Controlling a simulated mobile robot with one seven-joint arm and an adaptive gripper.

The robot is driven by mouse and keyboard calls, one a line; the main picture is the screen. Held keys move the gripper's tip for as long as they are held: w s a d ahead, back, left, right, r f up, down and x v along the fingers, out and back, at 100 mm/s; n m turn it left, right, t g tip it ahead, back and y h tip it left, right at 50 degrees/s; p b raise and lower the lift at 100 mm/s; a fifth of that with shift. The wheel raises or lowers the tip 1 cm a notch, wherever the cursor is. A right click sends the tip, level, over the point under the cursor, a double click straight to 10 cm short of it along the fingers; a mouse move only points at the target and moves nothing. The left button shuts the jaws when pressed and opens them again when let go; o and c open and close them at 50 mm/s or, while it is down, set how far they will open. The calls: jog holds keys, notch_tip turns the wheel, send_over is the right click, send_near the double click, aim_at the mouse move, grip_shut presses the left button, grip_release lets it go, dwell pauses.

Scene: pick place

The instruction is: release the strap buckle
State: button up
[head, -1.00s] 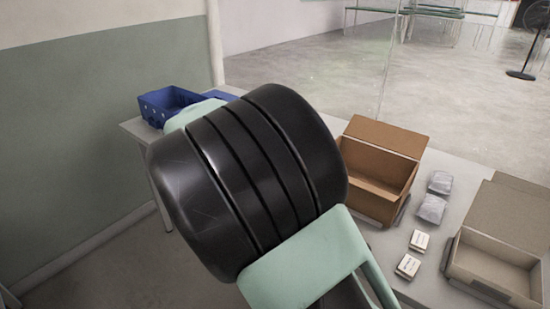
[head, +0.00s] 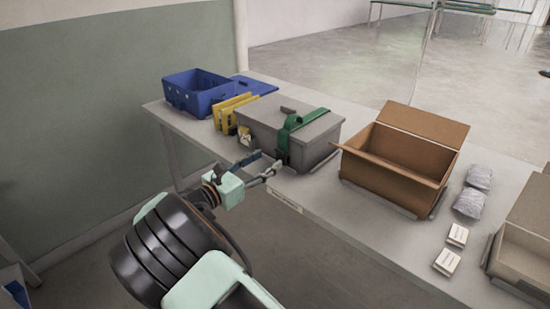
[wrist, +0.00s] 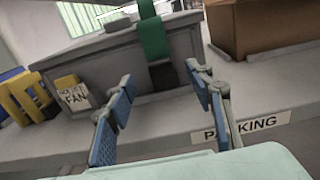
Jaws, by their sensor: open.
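A grey lidded box (head: 325,131) stands on the table with a green strap (head: 294,123) over its lid and down its front. In the wrist view the green strap (wrist: 153,38) ends in a dark piece (wrist: 162,75), apparently the buckle, low on the box front. My gripper (head: 263,166) is open and empty at the table's front edge, just in front of the box. In the wrist view its blue-padded fingers stand to the left and right of the dark piece, with a gap between. Whether they touch the box I cannot tell.
Yellow items (head: 228,108) and a small labelled card (wrist: 74,94) stand left of the box, near a blue crate (head: 193,95). An open cardboard box (head: 395,165) stands to the right. Grey bags (head: 471,202) and small white boxes (head: 446,262) lie farther right.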

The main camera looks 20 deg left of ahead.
aim_at(278, 153)
jog(key=x, duration=0.4)
jog(key=shift+w+d+b, duration=0.15)
jog(key=shift+w+b, duration=0.15)
jog(key=shift+w, duration=0.1)
jog(key=c, duration=1.1)
